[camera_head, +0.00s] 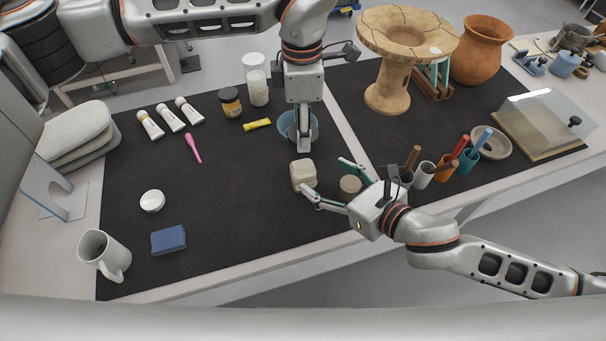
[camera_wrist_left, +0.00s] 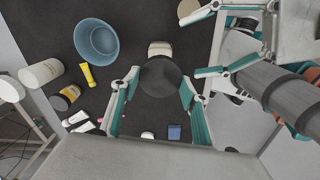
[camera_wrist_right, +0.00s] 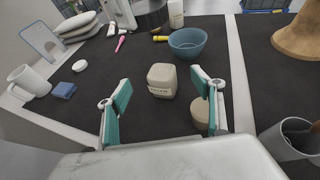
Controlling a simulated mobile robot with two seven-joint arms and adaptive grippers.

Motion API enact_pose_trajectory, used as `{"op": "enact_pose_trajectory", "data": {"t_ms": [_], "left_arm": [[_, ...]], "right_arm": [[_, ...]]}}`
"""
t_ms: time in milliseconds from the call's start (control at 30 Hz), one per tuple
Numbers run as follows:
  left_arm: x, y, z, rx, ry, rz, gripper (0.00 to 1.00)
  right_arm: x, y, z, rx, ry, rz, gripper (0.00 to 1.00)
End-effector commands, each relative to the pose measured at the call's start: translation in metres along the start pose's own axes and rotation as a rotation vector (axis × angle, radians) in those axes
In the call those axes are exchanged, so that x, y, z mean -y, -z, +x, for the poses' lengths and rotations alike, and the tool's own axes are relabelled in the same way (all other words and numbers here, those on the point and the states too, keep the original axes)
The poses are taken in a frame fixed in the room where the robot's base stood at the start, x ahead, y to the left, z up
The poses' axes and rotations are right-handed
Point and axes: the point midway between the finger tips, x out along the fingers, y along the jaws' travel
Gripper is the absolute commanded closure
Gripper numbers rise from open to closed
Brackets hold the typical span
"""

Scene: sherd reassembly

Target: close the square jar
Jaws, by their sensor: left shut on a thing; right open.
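The square jar (camera_head: 303,175) is beige, with a label, and stands upright on the black mat. It also shows in the right wrist view (camera_wrist_right: 162,80). My right gripper (camera_head: 327,182) is open, its fingertips close to the jar with the jar ahead between them. A low round beige piece (camera_head: 350,186) lies beside the right gripper. My left gripper (camera_head: 303,146) points down above the mat, just behind the jar. In the left wrist view it is shut on a dark round disc (camera_wrist_left: 160,77), which partly overlaps the jar. I cannot tell whether the jar's top is open.
A blue bowl (camera_head: 289,124) stands behind the left gripper. Pen cups (camera_head: 424,174) stand right of the right gripper. A white round lid (camera_head: 152,201), a blue sponge (camera_head: 169,240) and a mug (camera_head: 102,254) are at the left. The mat's front middle is clear.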

Motion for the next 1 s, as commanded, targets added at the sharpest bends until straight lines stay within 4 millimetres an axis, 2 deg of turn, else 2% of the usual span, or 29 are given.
{"op": "enact_pose_trajectory", "data": {"t_ms": [300,500,700,1000], "left_arm": [[0.0,0.0,0.0,0.0,0.0,0.0,0.65],[0.0,0.0,0.0,0.0,0.0,0.0,0.65],[0.0,0.0,0.0,0.0,0.0,0.0,0.65],[0.0,0.0,0.0,0.0,0.0,0.001,0.65]], "right_arm": [[-0.001,-0.001,0.058,0.001,0.0,0.002,0.33],[-0.001,-0.001,0.085,0.001,-0.001,0.002,0.33],[-0.001,-0.001,0.098,0.001,-0.001,0.0,0.33],[0.0,0.0,0.099,0.0,0.0,0.0,0.33]]}}
